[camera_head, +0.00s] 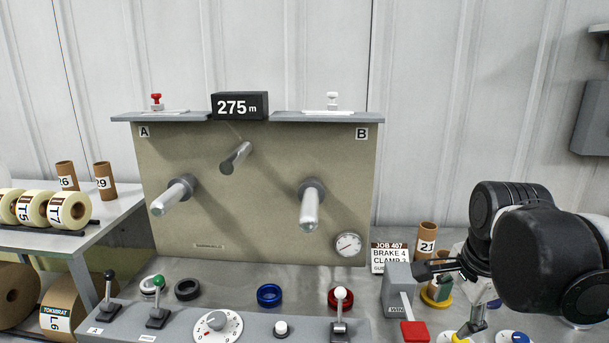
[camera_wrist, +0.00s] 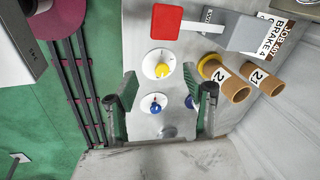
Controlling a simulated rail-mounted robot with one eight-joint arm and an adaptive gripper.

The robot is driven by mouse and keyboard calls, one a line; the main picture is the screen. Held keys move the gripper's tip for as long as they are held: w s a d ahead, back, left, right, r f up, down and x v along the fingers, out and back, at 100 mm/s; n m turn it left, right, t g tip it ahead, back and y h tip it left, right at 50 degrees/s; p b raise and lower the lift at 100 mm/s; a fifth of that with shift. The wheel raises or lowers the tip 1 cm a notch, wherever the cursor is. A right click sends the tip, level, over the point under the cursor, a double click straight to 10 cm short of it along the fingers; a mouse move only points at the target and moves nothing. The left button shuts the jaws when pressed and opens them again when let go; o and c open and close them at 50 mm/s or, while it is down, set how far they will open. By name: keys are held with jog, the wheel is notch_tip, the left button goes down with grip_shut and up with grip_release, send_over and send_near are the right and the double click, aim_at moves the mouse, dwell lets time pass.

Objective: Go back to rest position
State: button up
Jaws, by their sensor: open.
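My gripper (camera_head: 447,267) is at the right of the machine in the head view, beside the grey box with the red paddle. In the wrist view my gripper (camera_wrist: 165,103) has its two fingers spread wide apart, with nothing between them. Below the fingers lie a white disc with a blue knob (camera_wrist: 153,104) and a white disc with a yellow knob (camera_wrist: 157,66). My black arm covers the right side of the head view and hides part of the bench.
The red paddle (camera_head: 415,331) and cardboard tubes (camera_head: 426,238) stand close to my gripper. The beige panel (camera_head: 250,215) carries protruding spindles. A control box with levers and a dial (camera_head: 216,325) runs along the front. Labelled rolls (camera_head: 70,210) lie on the left shelf.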

jog(key=s+a+f+n+t, duration=0.2)
jog(key=s+a+n+t, duration=0.2)
jog(key=n, duration=1.1)
jog(key=shift+s+a+n+y, duration=0.3)
jog(key=shift+s+a, duration=0.8)
jog(key=shift+a, duration=0.15)
jog(key=shift+f, duration=0.1)
notch_tip(320, 180, up, 10)
jog(key=p, duration=1)
